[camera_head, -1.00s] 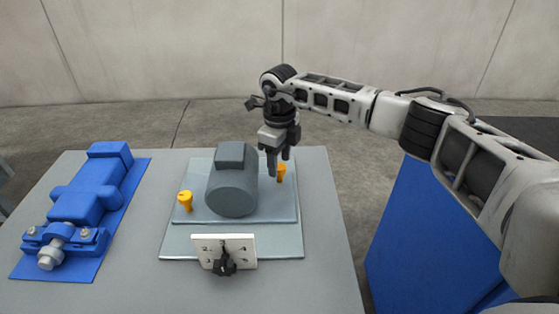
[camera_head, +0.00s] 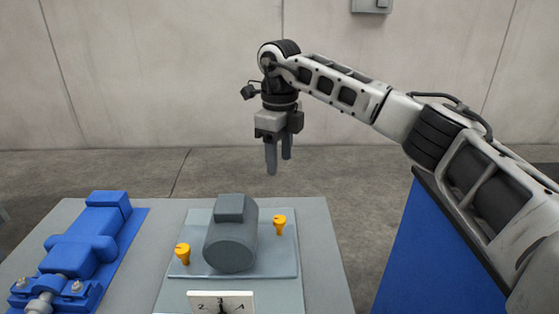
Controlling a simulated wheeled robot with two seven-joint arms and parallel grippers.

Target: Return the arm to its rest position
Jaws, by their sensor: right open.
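My right gripper (camera_head: 279,162) hangs with its fingers pointing down, open and empty. In the picture it shows above the table's far edge, clear of the things on the table. My right arm comes in from the right side. My left gripper is not in view.
A grey table (camera_head: 325,275) bears a grey motor-like block (camera_head: 229,248) on a plate (camera_head: 285,262), with a yellow knob (camera_head: 183,254) on the left and another yellow knob (camera_head: 280,225) on the right. A blue machine (camera_head: 85,240) lies left. A white dial panel (camera_head: 206,300) is in front. A blue box (camera_head: 425,255) stands right.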

